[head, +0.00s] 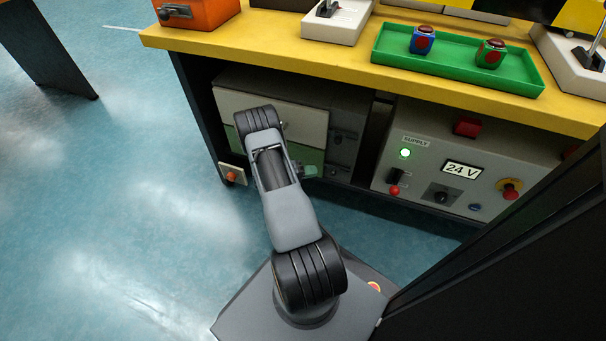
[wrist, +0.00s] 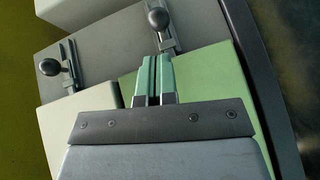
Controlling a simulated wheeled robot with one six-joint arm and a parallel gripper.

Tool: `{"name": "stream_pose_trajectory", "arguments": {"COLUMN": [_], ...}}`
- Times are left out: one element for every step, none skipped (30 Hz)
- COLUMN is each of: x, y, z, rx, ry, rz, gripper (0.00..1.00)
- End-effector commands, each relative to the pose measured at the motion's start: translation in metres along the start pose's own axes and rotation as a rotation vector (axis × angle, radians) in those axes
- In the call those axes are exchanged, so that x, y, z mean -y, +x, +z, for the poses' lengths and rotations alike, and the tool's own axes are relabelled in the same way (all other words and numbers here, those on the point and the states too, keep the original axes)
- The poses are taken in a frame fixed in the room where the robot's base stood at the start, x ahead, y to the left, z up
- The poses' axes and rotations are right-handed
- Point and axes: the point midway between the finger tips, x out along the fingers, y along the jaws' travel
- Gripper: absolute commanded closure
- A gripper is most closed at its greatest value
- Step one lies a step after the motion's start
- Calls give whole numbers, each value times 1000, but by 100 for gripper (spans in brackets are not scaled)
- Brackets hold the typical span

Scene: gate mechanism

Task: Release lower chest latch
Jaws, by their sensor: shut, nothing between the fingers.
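The chest has a cream upper drawer (head: 285,110) and a green lower drawer (head: 312,156), with a grey side panel (head: 345,120). In the wrist view two slide latches with dark ball knobs sit on the grey panel. The lower latch (wrist: 157,18) is beside the green drawer (wrist: 207,80); the upper latch (wrist: 48,67) is beside the cream drawer (wrist: 65,135). My gripper (wrist: 155,58) is shut and empty, its pale green fingers over the green drawer, close to the lower latch. Contact cannot be told. In the head view my arm hides part of the chest.
A grey supply box (head: 430,180) with a 24 V display stands right of the chest. The yellow bench top (head: 330,58) overhangs both and carries a green tray (head: 455,75). An orange box (head: 195,14) stands at its left end.

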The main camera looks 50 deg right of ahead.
Motion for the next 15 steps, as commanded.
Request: {"name": "stream_pose_trajectory", "arguments": {"x": [2,2,2,2,2,2,2,1,1,1,1,1,0,0,0], "y": [9,13,18,22,25,29,32,34,37,39,40,41,42,43,43], "z": [1,1,1,1,1,1,1,1,0,0,0,0,0,0,0], "rx": [4,3,3,3,3,2,2,2,1,1,1,1,1,0,0], "ry": [1,1,1,0,0,0,0,0,0,0,0,0,0,0,0], "rz": [0,1,1,1,1,1,0,0,0,0,0,0,0,-1,-1], "gripper": [100,100,100,100,100,100,100,100,100,100,100,100,100,100,100]}}
